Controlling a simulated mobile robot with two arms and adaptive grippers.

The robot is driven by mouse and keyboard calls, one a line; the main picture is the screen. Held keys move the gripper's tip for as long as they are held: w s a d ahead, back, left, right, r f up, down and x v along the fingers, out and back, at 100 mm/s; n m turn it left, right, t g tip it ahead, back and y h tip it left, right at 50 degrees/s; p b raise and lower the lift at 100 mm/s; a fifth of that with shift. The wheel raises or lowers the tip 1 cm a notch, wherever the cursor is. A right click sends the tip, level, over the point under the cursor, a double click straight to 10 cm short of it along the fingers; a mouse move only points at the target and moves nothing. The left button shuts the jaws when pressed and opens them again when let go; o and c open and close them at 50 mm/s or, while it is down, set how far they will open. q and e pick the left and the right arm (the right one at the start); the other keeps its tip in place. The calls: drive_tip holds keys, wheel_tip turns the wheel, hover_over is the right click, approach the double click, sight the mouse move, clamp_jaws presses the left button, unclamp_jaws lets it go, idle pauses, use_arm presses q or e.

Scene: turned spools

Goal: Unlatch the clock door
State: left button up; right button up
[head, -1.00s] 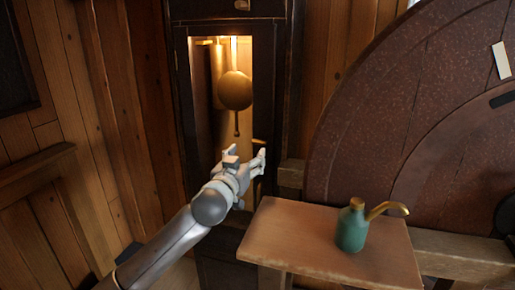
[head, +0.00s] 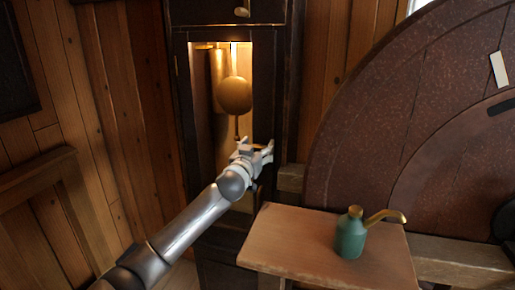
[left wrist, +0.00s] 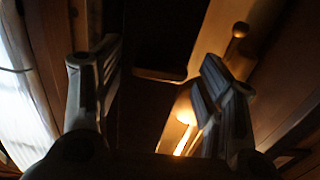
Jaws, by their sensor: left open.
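The tall dark clock case stands at the back, and its door (head: 182,110) is a dark frame around a lit opening. A brass pendulum bob (head: 234,95) hangs inside. The door looks closed. My left gripper (head: 262,149) is open and empty, in front of the door's lower right side. It covers part of the frame there, and I cannot make out a latch. In the left wrist view the two fingers of this gripper (left wrist: 158,95) are spread apart, with dark, shadowed surfaces between and beyond them. My right gripper is out of view.
A small wooden table (head: 290,245) stands at the front right, bearing a green oil can (head: 350,238) with a brass spout. A large dark round wheel (head: 400,130) fills the right side. A plank wall (head: 110,120) stands at the left.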

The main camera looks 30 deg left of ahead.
use_arm(q)
drive_tip(key=c, duration=1)
drive_tip(key=shift+m, duration=0.3)
drive_tip(key=m+p, duration=0.2)
drive_tip(key=m, duration=0.2)
drive_tip(key=shift+d+p, duration=0.1)
drive_tip(key=shift+p, duration=0.3)
drive_tip(key=m+p, duration=0.2)
drive_tip(key=m, duration=0.2)
drive_tip(key=shift+m, duration=0.4)
drive_tip(key=m+p, duration=0.2)
drive_tip(key=m, duration=0.2)
drive_tip(key=shift+d+m, duration=0.1)
drive_tip(key=shift+m, duration=0.2)
drive_tip(key=shift+f+m+p, duration=0.15)
drive_tip(key=shift+m+p, duration=0.3)
drive_tip(key=shift+m, duration=0.55)
drive_tip(key=shift+f+m+p, duration=0.1)
drive_tip(key=shift+m+p, duration=0.3)
drive_tip(key=shift+m, duration=0.6)
